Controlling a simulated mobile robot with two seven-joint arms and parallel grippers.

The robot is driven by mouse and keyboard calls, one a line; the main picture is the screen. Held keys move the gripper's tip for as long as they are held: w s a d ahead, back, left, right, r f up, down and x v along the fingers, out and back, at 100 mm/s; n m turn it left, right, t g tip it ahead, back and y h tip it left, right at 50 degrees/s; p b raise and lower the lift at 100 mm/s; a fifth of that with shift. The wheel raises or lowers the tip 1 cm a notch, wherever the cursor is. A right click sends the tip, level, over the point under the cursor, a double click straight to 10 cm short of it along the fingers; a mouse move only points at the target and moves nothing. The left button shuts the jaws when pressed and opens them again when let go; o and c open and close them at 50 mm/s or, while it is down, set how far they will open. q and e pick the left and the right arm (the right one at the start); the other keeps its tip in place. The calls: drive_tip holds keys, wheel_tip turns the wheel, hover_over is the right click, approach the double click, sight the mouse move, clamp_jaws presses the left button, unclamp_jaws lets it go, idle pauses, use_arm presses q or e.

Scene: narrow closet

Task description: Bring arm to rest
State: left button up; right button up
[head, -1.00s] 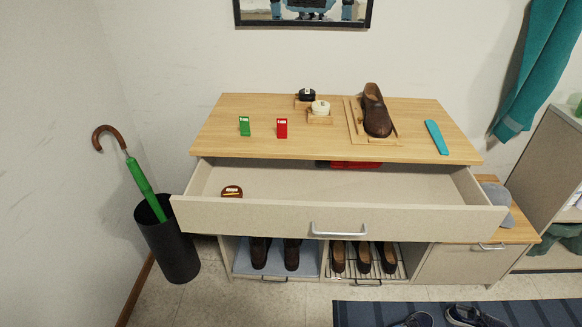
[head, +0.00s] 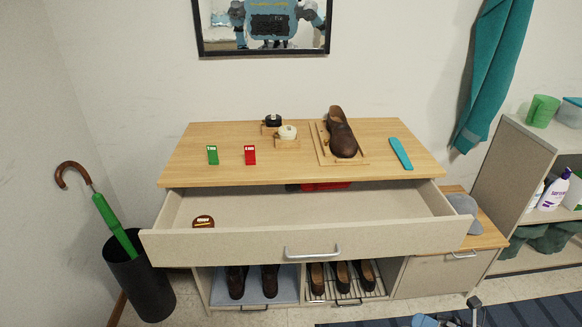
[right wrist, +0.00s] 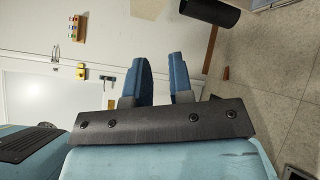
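My right gripper (head: 473,304) shows only in part at the bottom right of the head view, low in front of the cabinet and over the rug. In the right wrist view its two blue fingers (right wrist: 160,78) stand apart with nothing between them. No object touches them there. My left gripper is in neither view now, apart from any small reflection too unclear to read.
The cabinet's wide drawer (head: 300,250) stands pulled out, with a round brown tin (head: 203,221) inside. The wooden top (head: 230,140) bears a brown shoe (head: 341,132) and small items. An umbrella stand (head: 140,280) is at left, an open shelf (head: 515,150) at right.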

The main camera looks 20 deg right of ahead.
drive_tip(key=s+a+f+m+g+h, duration=0.2)
drive_tip(key=a+f+m+g+h, duration=0.45)
drive_tip(key=m, duration=1.65)
drive_tip(key=w+a+m+t, duration=0.1)
drive_tip(key=a+m+t, duration=0.25)
drive_tip(key=a, duration=1.05)
use_arm(q)
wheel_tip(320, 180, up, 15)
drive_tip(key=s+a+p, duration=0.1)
drive_tip(key=p, duration=1.9)
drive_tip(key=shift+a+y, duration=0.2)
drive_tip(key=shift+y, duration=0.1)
use_arm(e)
wheel_tip(320, 180, up, 16)
drive_tip(key=d, duration=0.1)
drive_tip(key=shift+s+d+m+g, duration=0.15)
drive_tip(key=shift+s+m+g, duration=0.2)
drive_tip(key=shift+s, duration=0.1)
